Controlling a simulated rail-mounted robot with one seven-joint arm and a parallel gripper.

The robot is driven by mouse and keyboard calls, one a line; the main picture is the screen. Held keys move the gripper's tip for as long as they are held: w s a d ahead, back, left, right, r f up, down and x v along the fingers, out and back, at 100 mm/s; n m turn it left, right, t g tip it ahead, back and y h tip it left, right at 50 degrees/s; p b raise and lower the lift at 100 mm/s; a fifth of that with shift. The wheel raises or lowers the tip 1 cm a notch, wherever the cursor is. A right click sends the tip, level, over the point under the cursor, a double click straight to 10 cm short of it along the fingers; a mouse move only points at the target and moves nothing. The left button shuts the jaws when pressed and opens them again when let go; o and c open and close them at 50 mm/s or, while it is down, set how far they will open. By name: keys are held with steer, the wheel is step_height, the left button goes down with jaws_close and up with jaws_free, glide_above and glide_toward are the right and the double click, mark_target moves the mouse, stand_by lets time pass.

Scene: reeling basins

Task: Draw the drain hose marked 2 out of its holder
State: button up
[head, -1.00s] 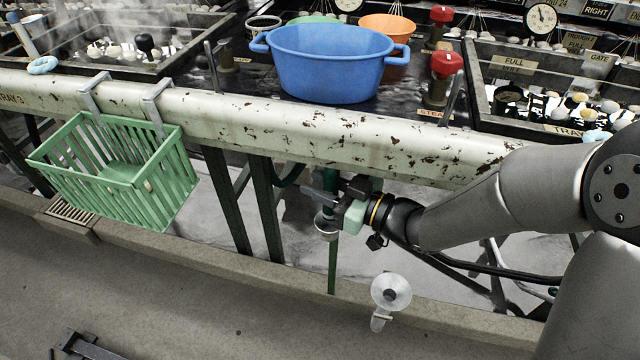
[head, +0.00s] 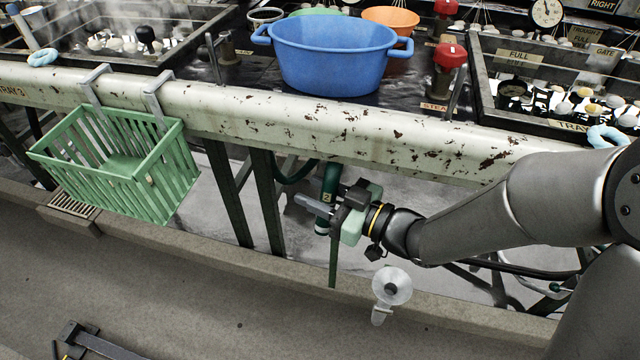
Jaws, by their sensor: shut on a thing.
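The drain hose (head: 328,180) is a dark green tube under the rusty pale rail, with a small yellow mark that looks like a 2. My gripper (head: 325,205) is shut on this hose, reaching in from the right with its grey finger pointing left across it. The gripper hides part of the hose. The lower end of the hose shows just below the finger. I see no holder around that end, but the gripper body blocks some of the area.
A green basket (head: 115,165) hangs from the rail (head: 250,118) at left. Dark posts (head: 268,200) stand left of the hose. A blue tub (head: 335,60) sits above the rail.

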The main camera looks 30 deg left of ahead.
steer(key=shift+o, duration=0.5)
steer(key=shift+g, duration=0.3)
steer(key=shift+s+d+r, duration=0.1)
steer(key=shift+s+r, duration=0.05)
steer(key=shift+s, duration=0.5)
steer(key=shift+s+d+r, duration=0.1)
steer(key=shift+s+d, duration=0.05)
steer(key=shift+s, duration=0.55)
steer(key=shift+s+d+r, duration=0.1)
steer(key=shift+s+r, duration=0.05)
steer(key=shift+s, duration=0.5)
steer(key=shift+s+n+b, duration=0.15)
steer(key=shift+n+b, duration=0.15)
steer(key=shift+b, duration=0.5)
steer(key=b, duration=0.3)
steer(key=shift+s+d, duration=0.15)
steer(key=shift+s, duration=0.1)
steer(key=shift+s, duration=0.15)
steer(key=shift+d+b, duration=0.1)
steer(key=shift+b, duration=0.4)
jaws_close()
steer(key=shift+s+d+b, duration=0.1)
steer(key=shift+b, duration=0.45)
steer(key=shift+s+d+f+b, duration=0.15)
steer(key=shift+s+f+b, duration=0.15)
steer(key=shift+b, duration=0.75)
steer(key=shift+s+r+b, duration=0.15)
steer(key=shift+s+b, duration=0.05)
steer(key=shift+b, duration=0.25)
